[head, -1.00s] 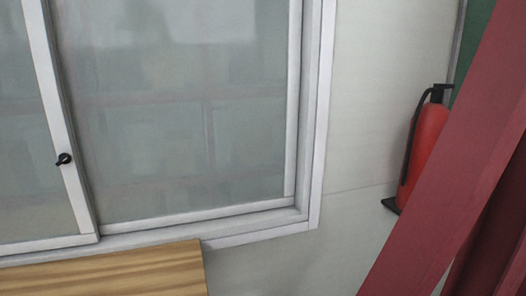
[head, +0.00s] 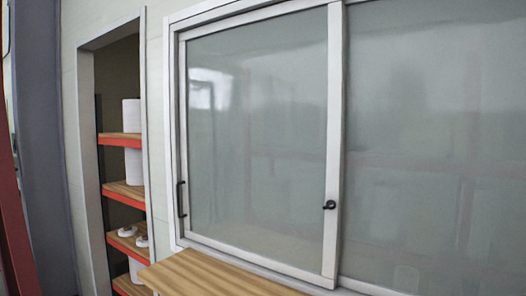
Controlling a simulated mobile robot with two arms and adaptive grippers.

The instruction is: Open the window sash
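The window sash (head: 333,150) is a white-framed frosted pane on the left part of the window, overlapping the pane on the right. A dark vertical pull handle (head: 181,199) is on its left edge. A small black latch (head: 329,204) is on its right stile. The sash's left edge sits against or close to the left side of the window frame (head: 172,120), with no clear gap that I can see. Neither of my grippers shows in the head view.
A wooden ledge (head: 210,277) juts out below the window. To the left is a doorway with red-edged wooden shelves (head: 122,190) holding white rolls (head: 131,115). A dark grey column (head: 45,150) and a red post (head: 14,220) stand at the far left.

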